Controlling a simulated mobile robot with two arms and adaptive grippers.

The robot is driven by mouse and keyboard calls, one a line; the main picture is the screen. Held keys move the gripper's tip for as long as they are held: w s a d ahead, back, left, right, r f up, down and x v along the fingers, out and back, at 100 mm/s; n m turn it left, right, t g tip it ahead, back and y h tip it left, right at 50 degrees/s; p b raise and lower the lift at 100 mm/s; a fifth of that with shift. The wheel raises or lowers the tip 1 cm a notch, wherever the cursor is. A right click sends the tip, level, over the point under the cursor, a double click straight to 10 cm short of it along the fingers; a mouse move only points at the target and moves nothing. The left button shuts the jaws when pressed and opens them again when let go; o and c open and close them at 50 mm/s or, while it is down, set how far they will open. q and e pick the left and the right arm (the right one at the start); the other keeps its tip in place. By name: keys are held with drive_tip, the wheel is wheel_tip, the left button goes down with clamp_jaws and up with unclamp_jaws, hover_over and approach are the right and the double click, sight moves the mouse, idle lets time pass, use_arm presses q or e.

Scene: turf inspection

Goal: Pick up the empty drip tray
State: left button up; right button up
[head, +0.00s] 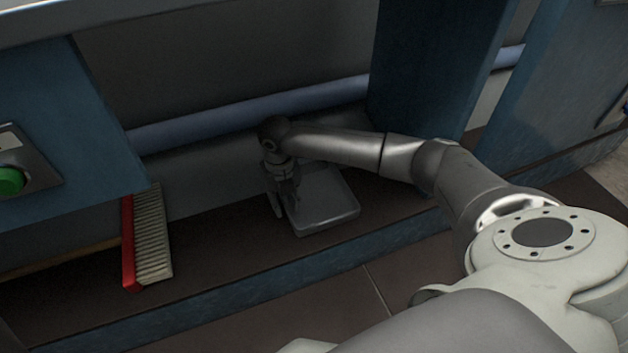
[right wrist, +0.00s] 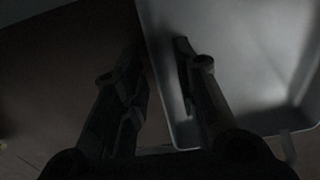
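The drip tray (head: 335,205) is a shallow grey rectangular tray with rounded corners. It sits on the brown floor of the recess, under the blue-grey pipe, and looks empty. My right gripper (head: 281,203) points down at the tray's left edge. In the right wrist view the tray (right wrist: 235,50) fills the upper right. There my right gripper (right wrist: 158,48) has its fingers apart, one outside the tray's left wall and one over the inside. The view is dark, and I cannot tell whether either finger touches the wall. My left gripper is not in view.
A red-backed brush (head: 148,240) with pale bristles lies left of the tray. A blue-grey pipe (head: 250,112) runs behind. Blue panels stand at left (head: 60,110) and right (head: 425,65). A low blue ledge (head: 235,290) runs in front. Floor between brush and tray is clear.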

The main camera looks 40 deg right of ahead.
clamp_jaws()
drive_tip(key=shift+r, duration=0.15)
